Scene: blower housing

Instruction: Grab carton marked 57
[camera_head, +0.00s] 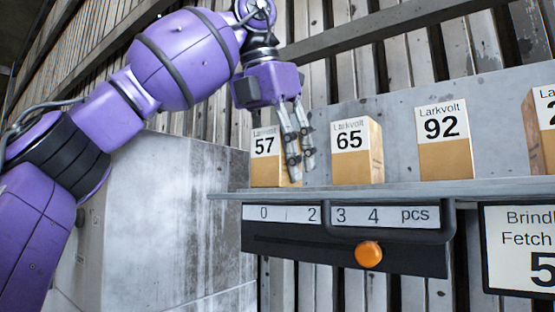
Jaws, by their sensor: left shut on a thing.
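The carton marked 57 (265,172) is a tan box with a white upper label. It stands upright on the grey shelf (400,190), leftmost in the row. My left gripper (300,167) reaches down from above at the carton's right side. Its fingers are shut on the carton and cover part of its right edge. The carton's base appears to be at shelf level. My right gripper is not in view.
The carton marked 65 (356,165) stands close to the right of my fingers. The carton marked 92 (445,155) and a partly cut-off carton (543,140) stand further right. Below the shelf hang a scale strip with an orange knob (368,254) and a sign (525,250).

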